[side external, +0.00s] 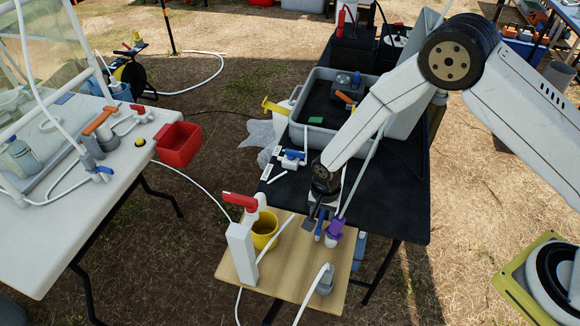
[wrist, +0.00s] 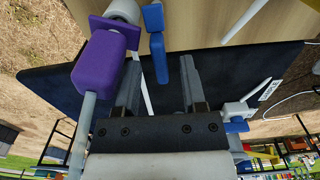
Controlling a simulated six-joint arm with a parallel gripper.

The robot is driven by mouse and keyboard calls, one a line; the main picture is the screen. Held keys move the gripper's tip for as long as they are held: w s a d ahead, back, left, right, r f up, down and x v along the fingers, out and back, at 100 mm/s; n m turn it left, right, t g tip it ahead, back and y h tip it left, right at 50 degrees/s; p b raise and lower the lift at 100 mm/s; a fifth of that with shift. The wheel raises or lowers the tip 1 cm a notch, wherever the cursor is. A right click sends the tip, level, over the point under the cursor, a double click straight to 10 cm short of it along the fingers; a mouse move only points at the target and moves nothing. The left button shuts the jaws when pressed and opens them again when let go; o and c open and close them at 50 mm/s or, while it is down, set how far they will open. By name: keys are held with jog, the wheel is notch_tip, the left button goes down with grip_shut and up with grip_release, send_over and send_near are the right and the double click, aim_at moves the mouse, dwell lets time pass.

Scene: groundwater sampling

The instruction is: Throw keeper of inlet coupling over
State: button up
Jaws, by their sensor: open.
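A purple coupling block (wrist: 103,57) sits at the upper left of the wrist view, with a pale hose on its near end and a white-grey round fitting (wrist: 122,10) at its far end. In the side view the purple part (side external: 335,228) is at the wooden board's back edge. A slim blue lever (wrist: 156,42) stands beside it, and looks like the keeper; it also shows in the side view (side external: 321,224). My gripper (wrist: 158,65) is open, its fingers on either side of the blue lever in the picture. I cannot tell whether either finger touches it.
The wooden board (side external: 278,284) carries a white post with a red lever (side external: 240,201), a yellow cup (side external: 265,231) and a grey hose fitting (side external: 325,283). A grey tub (side external: 305,139) and a blue-handled white valve (side external: 292,157) are on the black table behind.

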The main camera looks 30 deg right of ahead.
aim_at(322, 216)
jog(key=shift+r, duration=3.6)
jog(key=shift+d+r, duration=0.3)
jog(key=s+d+r+n+t, duration=0.2)
jog(key=s+d+r+n, duration=0.7)
jog(key=s+d+r, duration=0.4)
notch_tip(322, 216, up, 2)
jog(key=d, duration=0.3)
jog(key=shift+s+t, duration=0.3)
jog(key=shift+s, duration=0.1)
